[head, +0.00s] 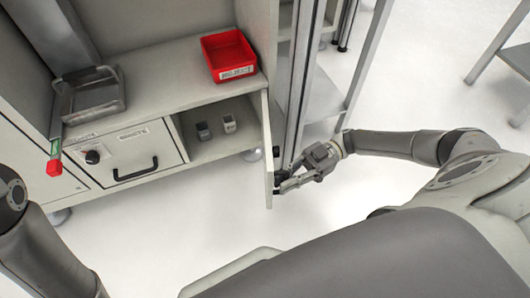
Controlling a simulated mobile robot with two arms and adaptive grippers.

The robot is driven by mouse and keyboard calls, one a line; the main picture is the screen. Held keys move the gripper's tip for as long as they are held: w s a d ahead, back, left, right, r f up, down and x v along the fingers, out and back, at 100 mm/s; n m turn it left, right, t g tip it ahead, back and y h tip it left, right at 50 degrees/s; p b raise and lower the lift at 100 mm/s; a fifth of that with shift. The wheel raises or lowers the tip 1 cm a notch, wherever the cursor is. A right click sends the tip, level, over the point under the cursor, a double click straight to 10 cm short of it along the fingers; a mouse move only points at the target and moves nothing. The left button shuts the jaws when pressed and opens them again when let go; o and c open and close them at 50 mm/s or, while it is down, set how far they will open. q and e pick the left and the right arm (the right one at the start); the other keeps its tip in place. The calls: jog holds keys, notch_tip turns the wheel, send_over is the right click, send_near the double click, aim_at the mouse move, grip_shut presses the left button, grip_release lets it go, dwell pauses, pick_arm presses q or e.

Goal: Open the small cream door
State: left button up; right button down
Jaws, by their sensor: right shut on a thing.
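The small cream door (268,150) stands swung out from the cabinet, at the right side of an open compartment (215,135). I see it nearly edge-on. My right gripper (280,184) is on the door's outer right side, near its front lower end, shut on the dark door handle, which the fingers mostly hide. My left arm shows at the lower left, but its gripper is out of view.
Two small grey and white items (229,123) stand in the compartment. A red bin (229,55) and a grey tray-like frame (94,95) are on the counter. A drawer with a black handle (136,170) is left. A metal rack (322,95) stands close right of the door.

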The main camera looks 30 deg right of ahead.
jog(key=shift+s+d, duration=0.2)
jog(key=shift+d, duration=1)
jog(key=shift+s+d, duration=0.2)
jog(key=shift+d, duration=0.95)
jog(key=c, duration=1.8)
grip_release()
jog(key=shift+o, duration=0.2)
jog(key=d, duration=0.7)
jog(key=shift+w+d, duration=0.25)
jog(key=shift+w, duration=0.05)
